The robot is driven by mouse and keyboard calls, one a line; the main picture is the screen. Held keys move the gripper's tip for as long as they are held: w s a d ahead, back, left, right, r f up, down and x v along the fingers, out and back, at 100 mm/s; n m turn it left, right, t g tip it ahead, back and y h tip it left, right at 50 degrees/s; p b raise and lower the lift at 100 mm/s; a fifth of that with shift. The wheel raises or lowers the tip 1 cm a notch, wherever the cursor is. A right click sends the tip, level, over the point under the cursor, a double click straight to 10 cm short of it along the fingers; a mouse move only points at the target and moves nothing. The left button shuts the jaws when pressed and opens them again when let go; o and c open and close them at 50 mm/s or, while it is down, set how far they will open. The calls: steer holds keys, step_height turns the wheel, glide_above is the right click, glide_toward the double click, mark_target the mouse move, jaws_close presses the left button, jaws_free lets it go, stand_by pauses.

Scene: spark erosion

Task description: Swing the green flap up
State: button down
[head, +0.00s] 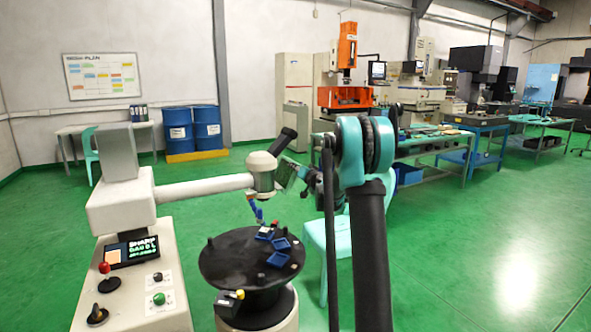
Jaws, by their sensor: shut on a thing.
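The green flap (286,172) is a small tilted green panel beside the cream head (262,172) of the bench machine, above the black round table (225,262). My gripper (300,178) is at the flap's right side, shut on it. The gripper is small and dark here, and my teal and black arm partly covers that area, so the fingertips and exact contact are hard to make out.
The machine's cream arm (200,188) reaches in from its control column (130,275) at left. Blue trays (278,259) lie on the round table. A pale teal chair (318,235) stands close behind my arm. Open green floor lies to the right.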

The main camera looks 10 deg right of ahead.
steer(key=shift+s+a, duration=0.1)
steer(key=shift+a, duration=0.05)
steer(key=c, duration=1.4)
jaws_free()
steer(key=shift+o, duration=0.2)
steer(key=v, duration=1.2)
steer(key=s+a+f+n+g+y, duration=0.15)
steer(key=s+a+f+g, duration=0.35)
steer(key=s, duration=0.6)
steer(key=s+a+f+n+g+h, duration=0.1)
steer(key=s+a+f+n+g, duration=0.2)
steer(key=s+a, duration=0.5)
steer(key=s+d+f+g+h, duration=0.1)
steer(key=s+d+f+h, duration=0.1)
steer(key=s+f, duration=0.3)
steer(key=s+d+f+m+g+h, duration=0.1)
steer(key=s+d+f, duration=0.3)
steer(key=s, duration=1)
steer(key=s+d+f+g+h, duration=0.3)
steer(key=s+f, duration=0.4)
steer(key=s, duration=0.3)
steer(key=shift+d, duration=0.2)
